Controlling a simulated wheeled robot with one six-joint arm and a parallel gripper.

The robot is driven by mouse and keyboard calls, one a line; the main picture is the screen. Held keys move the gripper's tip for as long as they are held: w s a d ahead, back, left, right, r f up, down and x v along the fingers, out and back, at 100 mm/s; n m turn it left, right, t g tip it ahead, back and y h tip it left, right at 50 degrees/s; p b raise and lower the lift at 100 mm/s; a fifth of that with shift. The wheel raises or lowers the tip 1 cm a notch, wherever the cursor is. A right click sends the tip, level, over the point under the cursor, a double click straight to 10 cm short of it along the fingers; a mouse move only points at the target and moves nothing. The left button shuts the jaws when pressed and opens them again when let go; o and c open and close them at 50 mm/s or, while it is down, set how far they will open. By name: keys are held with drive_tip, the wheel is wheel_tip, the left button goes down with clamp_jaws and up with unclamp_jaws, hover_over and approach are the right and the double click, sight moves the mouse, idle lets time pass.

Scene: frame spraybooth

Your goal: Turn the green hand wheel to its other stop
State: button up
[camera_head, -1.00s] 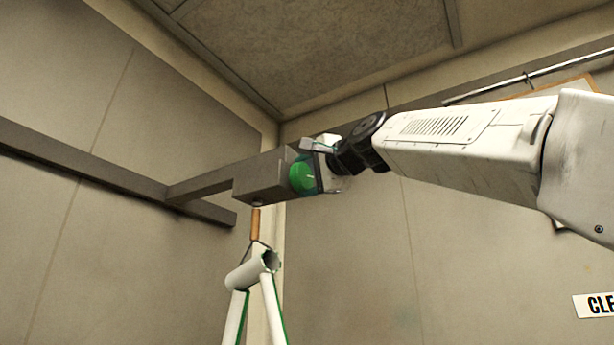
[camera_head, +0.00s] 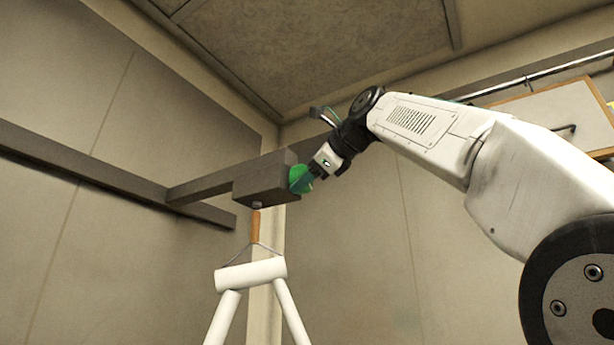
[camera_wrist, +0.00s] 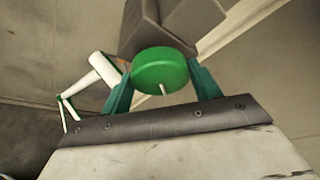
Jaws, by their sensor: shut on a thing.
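The green hand wheel (camera_head: 298,179) sits on the right end of a grey box (camera_head: 263,178) that hangs from a dark beam. In the wrist view the wheel (camera_wrist: 160,71) shows as a green disc with a pale pin pointing out of its face. My gripper (camera_head: 307,180) is at the wheel from the right. In the wrist view its two teal fingers (camera_wrist: 160,82) stand on either side of the wheel and are shut on it. In the head view the fingers partly hide the wheel.
A white tube frame (camera_head: 252,275) hangs below the box from a hook with an orange-brown part (camera_head: 255,226). It also shows at the left in the wrist view (camera_wrist: 104,68). A dark beam (camera_head: 90,172) runs along the left wall. A framed board (camera_head: 560,115) is at the right.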

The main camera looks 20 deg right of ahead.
drive_tip(key=shift+w+d+m+g+y, duration=0.1)
drive_tip(key=shift+m+g+y, duration=0.4)
drive_tip(key=shift+m, duration=0.65)
drive_tip(key=shift+w+m+g+y, duration=0.1)
drive_tip(key=shift+m+g+y, duration=0.4)
drive_tip(key=shift+m, duration=0.65)
drive_tip(key=shift+s+g, duration=0.1)
drive_tip(key=shift+g, duration=0.2)
drive_tip(key=o, duration=0.9)
drive_tip(key=shift+o, duration=0.2)
drive_tip(key=shift+r, duration=0.1)
drive_tip(key=s+d, duration=0.6)
drive_tip(key=s, duration=0.5)
drive_tip(key=shift+s+d+r, duration=0.15)
drive_tip(key=shift+d, duration=0.15)
